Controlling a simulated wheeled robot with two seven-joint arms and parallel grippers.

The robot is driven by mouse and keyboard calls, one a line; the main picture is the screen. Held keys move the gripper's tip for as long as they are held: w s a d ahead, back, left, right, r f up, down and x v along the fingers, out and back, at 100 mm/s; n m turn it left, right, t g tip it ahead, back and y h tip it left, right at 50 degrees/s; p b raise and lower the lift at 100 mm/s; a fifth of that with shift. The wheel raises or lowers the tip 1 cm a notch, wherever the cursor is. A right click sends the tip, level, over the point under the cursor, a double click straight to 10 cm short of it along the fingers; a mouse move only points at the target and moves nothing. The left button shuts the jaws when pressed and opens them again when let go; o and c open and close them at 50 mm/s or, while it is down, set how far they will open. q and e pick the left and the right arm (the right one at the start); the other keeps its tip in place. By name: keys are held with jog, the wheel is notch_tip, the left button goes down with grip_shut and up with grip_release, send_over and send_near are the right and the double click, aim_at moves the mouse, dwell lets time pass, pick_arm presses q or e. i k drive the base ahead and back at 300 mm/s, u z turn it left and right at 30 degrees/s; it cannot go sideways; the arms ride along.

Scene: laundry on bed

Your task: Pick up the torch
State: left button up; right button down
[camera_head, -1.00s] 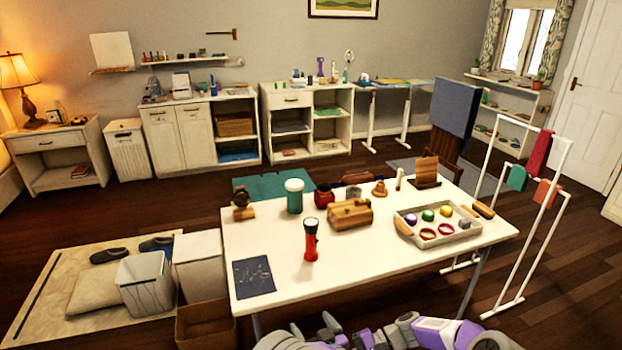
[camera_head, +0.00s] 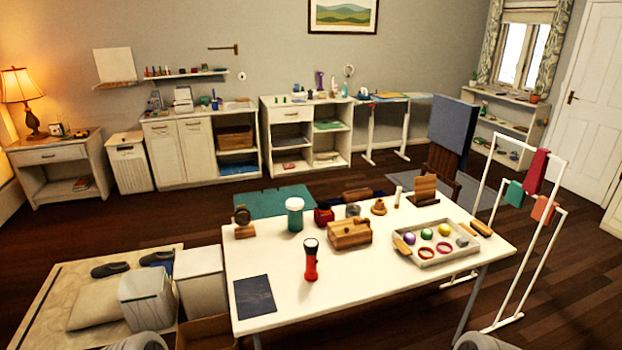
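The torch (camera_head: 311,261) is red with a black head and stands upright on the white table (camera_head: 375,276), near its front edge left of the middle. Nothing touches it. Neither of my grippers shows in the head view. Only rounded grey parts of my own body show at the bottom edge, at the left and at the right.
A dark sheet (camera_head: 254,297) lies left of the torch. A tray (camera_head: 434,258) of balls and rings is to the right. The table's front middle is clear.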

aim_at(310, 275)
jog(key=u, duration=1.75)
jog(key=i, duration=2.2)
jog(key=z, duration=1.65)
